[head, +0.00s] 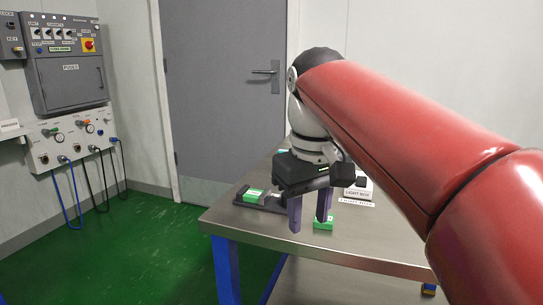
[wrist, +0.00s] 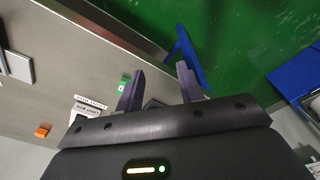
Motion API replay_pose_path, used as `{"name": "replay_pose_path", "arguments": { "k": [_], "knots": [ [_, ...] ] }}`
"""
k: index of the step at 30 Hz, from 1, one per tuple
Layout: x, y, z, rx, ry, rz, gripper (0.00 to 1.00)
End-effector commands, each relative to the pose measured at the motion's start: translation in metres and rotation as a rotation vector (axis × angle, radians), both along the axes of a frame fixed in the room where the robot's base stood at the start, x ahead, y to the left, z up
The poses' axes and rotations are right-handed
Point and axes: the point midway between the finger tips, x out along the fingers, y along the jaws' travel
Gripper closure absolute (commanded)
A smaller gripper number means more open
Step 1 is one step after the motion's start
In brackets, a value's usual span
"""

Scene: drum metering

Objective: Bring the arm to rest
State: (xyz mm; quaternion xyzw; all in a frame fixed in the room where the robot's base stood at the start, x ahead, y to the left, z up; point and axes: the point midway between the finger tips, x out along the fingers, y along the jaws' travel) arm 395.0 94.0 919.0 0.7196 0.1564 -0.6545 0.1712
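My gripper (head: 309,208) hangs over the steel table (head: 225,212), pointing down, with its two purple-grey fingers apart. In the wrist view the fingers (wrist: 160,85) stand wide apart with nothing held between them. My red arm reaches in from the right of the head view and hides part of the table. A small green block (head: 323,223) sits on the table just behind or beside the right finger; I cannot tell the exact gap. A bit of green also shows by a finger in the wrist view (wrist: 125,78).
A dark tray (head: 270,208) holding a green block (head: 251,195) lies at the table's left. An orange block (wrist: 43,131) shows in the wrist view. Green floor (head: 130,245) is free left of the table; a grey door (head: 225,90) is behind.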

Motion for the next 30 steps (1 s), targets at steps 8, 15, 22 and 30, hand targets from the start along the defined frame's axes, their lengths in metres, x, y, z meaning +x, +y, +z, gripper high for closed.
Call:
{"name": "replay_pose_path", "arguments": {
  "k": [8,15,22,30],
  "knots": [
    [-0.033,-0.032,-0.042,0.021,-0.115,-0.137,0.63],
    [-0.084,-0.074,-0.122,0.079,-0.279,-0.327,0.63],
    [-0.114,-0.092,-0.180,0.126,-0.376,-0.435,0.63],
    [-0.118,-0.095,-0.190,0.136,-0.391,-0.454,0.63]
  ]
}}
